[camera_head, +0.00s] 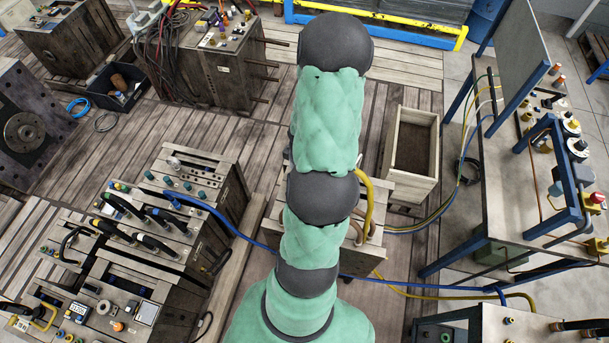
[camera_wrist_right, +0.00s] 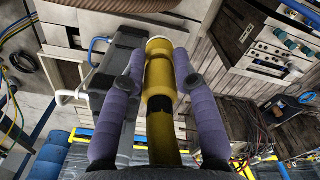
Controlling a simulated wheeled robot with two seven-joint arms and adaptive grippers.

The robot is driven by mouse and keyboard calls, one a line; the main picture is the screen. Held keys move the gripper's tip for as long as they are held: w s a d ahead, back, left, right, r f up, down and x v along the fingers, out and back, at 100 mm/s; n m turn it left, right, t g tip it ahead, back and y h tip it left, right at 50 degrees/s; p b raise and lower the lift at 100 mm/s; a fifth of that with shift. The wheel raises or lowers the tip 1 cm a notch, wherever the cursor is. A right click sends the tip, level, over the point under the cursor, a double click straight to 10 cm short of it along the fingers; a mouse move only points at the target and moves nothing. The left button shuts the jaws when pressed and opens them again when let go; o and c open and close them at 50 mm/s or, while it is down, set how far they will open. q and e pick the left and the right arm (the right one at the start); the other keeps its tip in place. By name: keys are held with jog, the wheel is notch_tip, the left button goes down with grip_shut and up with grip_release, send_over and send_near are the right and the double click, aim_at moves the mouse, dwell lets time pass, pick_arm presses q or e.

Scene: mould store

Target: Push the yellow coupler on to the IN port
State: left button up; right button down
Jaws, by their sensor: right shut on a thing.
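In the right wrist view, the yellow coupler (camera_wrist_right: 159,82) lies between the two purple fingers of my right gripper (camera_wrist_right: 159,62). The gripper is shut on it. A dark collar and a yellow hose (camera_wrist_right: 165,143) run from the coupler toward the wrist. In the head view, my green-sleeved arm hides the right gripper and coupler. A yellow hose (camera_head: 367,207) loops beside that arm. My left gripper is in neither view.
A pale block (camera_head: 382,190) stands partly behind my arm, with an open wooden box (camera_head: 411,150) beyond it. A blue hose (camera_head: 235,228) crosses the floor. Panelled blocks (camera_head: 185,190) stand left. A blue-framed bench (camera_head: 510,190) stands right.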

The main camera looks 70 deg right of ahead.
jog(key=shift+w+a, duration=1.7)
jog(key=shift+w, duration=6.2)
jog(key=shift+w+a, duration=1.75)
jog(key=shift+w, duration=6.1)
jog(key=shift+w+a, duration=1.7)
jog(key=shift+w, duration=6.2)
jog(key=f+b, duration=0.9)
jog(key=f, duration=0.3)
jog(key=f+b, duration=0.8)
jog(key=f, duration=0.4)
jog(key=w+f+b, duration=0.1)
jog(key=f+b, duration=0.8)
jog(key=f, duration=0.3)
jog(key=shift+a+f+b, duration=0.1)
jog(key=shift+b, duration=0.2)
